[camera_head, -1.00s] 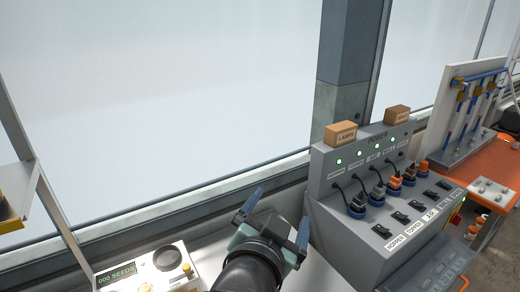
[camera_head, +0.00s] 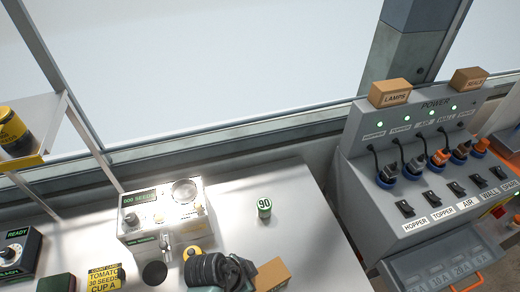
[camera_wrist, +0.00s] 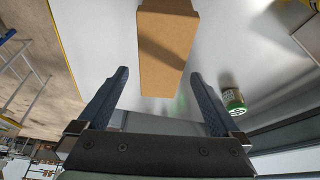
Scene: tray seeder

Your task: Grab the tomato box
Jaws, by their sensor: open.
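A plain brown cardboard box (camera_head: 272,275) lies on the white bench at the bottom of the head view. No label on it is readable, so I cannot tell for sure that it is the tomato box. It also shows at the top middle of the wrist view (camera_wrist: 168,45), beyond my fingertips. My gripper (camera_wrist: 159,75) is open and empty, its two fingers apart and pointing toward the box. In the head view my dark wrist is just left of the box and hides part of the gripper.
A yellow card (camera_head: 103,279) reads TOMATO 30 SEEDS CUP A. A seed counter (camera_head: 163,215) stands behind it. A green-and-white 90 canister (camera_head: 264,207) is behind the box, right of my fingers in the wrist view (camera_wrist: 233,101). The power panel (camera_head: 420,165) is at right. Bench around the canister is clear.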

